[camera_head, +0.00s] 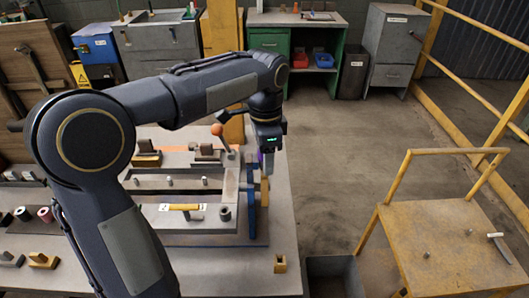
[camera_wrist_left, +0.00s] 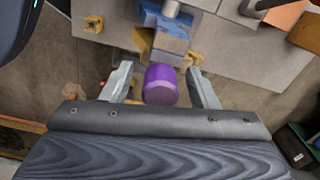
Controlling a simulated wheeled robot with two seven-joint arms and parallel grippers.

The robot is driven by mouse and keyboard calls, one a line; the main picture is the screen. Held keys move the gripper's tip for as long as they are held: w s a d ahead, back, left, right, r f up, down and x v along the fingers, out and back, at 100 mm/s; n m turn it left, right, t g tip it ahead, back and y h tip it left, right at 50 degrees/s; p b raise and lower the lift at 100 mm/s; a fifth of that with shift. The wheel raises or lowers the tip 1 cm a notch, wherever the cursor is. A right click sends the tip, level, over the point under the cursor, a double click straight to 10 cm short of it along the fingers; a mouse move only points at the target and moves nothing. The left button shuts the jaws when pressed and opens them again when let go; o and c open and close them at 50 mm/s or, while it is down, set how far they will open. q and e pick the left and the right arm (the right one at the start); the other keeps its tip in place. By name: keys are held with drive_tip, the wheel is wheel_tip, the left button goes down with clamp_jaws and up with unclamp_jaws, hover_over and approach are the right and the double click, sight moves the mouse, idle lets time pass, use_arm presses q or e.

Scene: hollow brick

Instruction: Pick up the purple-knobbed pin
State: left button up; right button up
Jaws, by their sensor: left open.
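The purple-knobbed pin shows in the left wrist view as a rounded purple knob (camera_wrist_left: 161,86). In the head view only a purple sliver (camera_head: 261,158) shows at the right end of the workbench fixture, mostly behind my gripper. My left gripper (camera_head: 271,168) points down there. In the left wrist view my left gripper (camera_wrist_left: 161,80) is open, with one finger on each side of the knob and a gap to both. The pin's shaft is hidden below the knob. My right gripper is in neither view.
The workbench (camera_head: 275,262) carries a blue clamp part (camera_head: 251,205), a lever with an orange ball (camera_head: 217,129) and several small blocks. My left arm covers its left side. A yellow-framed cart (camera_head: 450,255) stands at the right. Open floor lies beyond the bench.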

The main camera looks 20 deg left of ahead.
use_arm(q)
drive_tip(key=shift+c, duration=0.3)
drive_tip(key=c, duration=1)
drive_tip(key=shift+r, duration=0.1)
